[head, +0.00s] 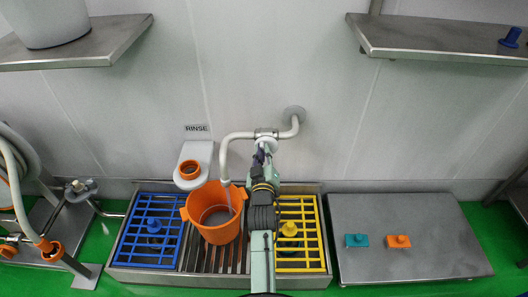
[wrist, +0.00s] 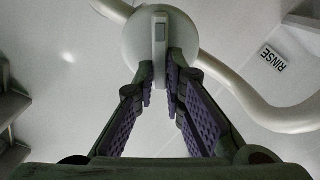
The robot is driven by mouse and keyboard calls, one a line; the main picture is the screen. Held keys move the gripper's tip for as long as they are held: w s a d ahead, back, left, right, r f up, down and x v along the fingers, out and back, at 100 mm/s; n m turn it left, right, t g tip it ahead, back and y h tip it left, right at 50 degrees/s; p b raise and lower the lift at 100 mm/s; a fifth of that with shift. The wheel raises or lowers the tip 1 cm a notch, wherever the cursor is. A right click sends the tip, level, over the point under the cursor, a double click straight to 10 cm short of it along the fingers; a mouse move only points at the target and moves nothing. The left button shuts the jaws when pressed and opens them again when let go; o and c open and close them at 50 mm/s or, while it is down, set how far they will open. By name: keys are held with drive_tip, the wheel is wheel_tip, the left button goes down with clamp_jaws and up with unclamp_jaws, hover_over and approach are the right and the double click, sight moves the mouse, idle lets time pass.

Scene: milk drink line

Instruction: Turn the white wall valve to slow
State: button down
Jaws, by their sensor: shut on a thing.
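The white wall valve (head: 266,133) sits on a white pipe (head: 238,136) that comes out of the wall and bends down to the left. In the wrist view its round body shows at top centre, with a narrow white lever (wrist: 160,38) pointing toward me. My gripper (wrist: 166,72) is shut on this lever, with a purple-padded finger on each side. In the head view my gripper (head: 264,148) is just below the valve and my arm hides part of it. A thin pale stream (head: 229,201) shows below the spout. I see no valve markings.
An orange bucket (head: 216,233) stands under the spout on a slatted metal drain. A blue grate (head: 131,234) lies left and a yellow grate (head: 314,235) right. A RINSE sign (head: 197,128) is on the wall. A steel table (head: 420,255) and shelf (head: 430,38) are at right.

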drive_tip(key=shift+r, duration=0.1)
drive_tip(key=c, duration=1.7)
unclamp_jaws()
drive_tip(key=shift+o, duration=0.2)
drive_tip(key=s, duration=0.7)
drive_tip(key=shift+s, duration=0.2)
